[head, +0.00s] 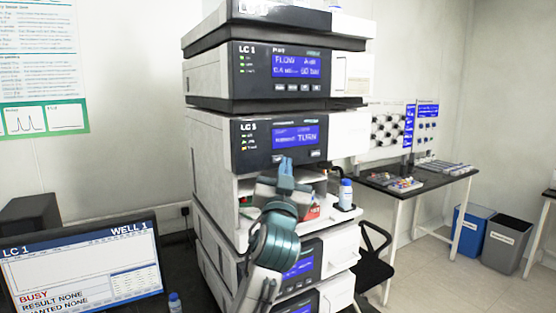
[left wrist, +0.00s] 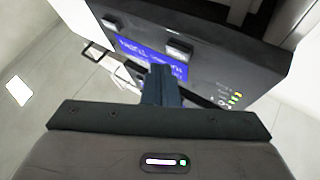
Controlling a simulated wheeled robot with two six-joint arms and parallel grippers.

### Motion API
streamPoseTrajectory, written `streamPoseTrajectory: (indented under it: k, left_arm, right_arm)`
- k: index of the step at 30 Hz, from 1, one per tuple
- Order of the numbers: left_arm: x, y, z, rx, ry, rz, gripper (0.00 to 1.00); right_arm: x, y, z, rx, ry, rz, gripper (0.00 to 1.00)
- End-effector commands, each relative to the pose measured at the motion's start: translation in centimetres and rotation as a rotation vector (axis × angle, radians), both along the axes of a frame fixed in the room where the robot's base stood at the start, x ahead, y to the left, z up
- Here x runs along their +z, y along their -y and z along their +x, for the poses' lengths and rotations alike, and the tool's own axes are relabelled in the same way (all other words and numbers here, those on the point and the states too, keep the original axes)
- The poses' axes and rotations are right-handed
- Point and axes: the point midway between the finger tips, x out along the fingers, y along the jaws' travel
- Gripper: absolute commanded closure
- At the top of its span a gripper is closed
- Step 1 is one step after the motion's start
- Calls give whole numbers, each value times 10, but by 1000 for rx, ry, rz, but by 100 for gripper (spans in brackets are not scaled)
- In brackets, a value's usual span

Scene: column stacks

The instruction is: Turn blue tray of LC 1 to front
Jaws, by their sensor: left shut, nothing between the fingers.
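The LC 1 stack (head: 210,150) stands in the middle of the head view. One of its modules has a dark front panel (head: 245,140) with a blue display (head: 295,136) reading TURN and small buttons below it. An open bay lies under this panel; my arm covers much of it, and I cannot make out the blue tray. My left gripper (head: 286,165) is shut and empty, its fingertips at the panel's lower edge by the left button. In the left wrist view the shut fingers (left wrist: 160,72) overlap the panel near a button (left wrist: 180,50); contact cannot be told.
A monitor (head: 85,265) at lower left reads LC 1, WELL 1, BUSY. A bench (head: 415,182) with small items stands at right, with blue and grey bins (head: 507,243) beyond. Open floor lies between.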

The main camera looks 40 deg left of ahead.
Motion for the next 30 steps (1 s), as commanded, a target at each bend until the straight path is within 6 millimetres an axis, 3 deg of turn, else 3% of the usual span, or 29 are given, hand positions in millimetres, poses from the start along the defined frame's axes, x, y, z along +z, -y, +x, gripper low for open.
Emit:
streamPoseTrajectory:
  k: [13, 30]
  left_arm:
    - [0, 39, -16, -3, 0, -5, 100]
    - [0, 43, -18, 0, 0, -1, 100]
  right_arm:
    - [12, 0, 0, 0, 0, 0, 64]
    - [12, -1, 0, 0, 0, 0, 64]
